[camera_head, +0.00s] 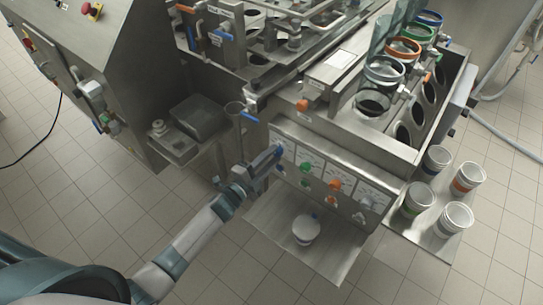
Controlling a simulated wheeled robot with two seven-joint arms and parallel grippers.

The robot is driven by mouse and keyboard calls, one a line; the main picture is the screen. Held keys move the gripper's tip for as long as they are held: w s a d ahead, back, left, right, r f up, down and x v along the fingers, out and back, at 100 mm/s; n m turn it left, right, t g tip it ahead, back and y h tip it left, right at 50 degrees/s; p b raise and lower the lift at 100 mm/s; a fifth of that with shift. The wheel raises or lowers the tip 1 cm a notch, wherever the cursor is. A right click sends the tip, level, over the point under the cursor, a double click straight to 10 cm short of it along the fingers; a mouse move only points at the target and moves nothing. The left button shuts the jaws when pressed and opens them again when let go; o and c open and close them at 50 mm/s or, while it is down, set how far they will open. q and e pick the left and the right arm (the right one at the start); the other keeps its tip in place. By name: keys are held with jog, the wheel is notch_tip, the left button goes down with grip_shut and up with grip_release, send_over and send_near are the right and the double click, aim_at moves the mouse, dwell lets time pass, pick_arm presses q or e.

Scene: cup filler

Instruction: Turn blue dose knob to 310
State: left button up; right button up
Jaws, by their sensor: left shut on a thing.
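The front panel (330,165) of the steel machine carries a row of dose knobs on white dial plates. The blue dose knob is at the left end, and my left gripper (274,156) is at it, shut on it and hiding most of it. The dial marks are too small to read. To its right are the green knob (305,167), the orange knob (334,184) and a pale grey knob (365,203). My right gripper is not in view.
A white-lidded cup (305,229) stands on the shelf below the panel. Several cups, one with an orange band (467,178), stand on a side shelf at right. Clear tubes with coloured rings (385,70) rise above. A grey bin (198,117) sits left. Tiled floor is free at lower right.

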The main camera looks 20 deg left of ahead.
pick_arm(q)
jog(key=n, duration=0.5)
jog(key=shift+n+p, duration=0.4)
jog(key=shift+f, duration=0.1)
jog(key=o, duration=1.1)
jog(key=shift+c, duration=0.2)
jog(key=shift+s, duration=0.1)
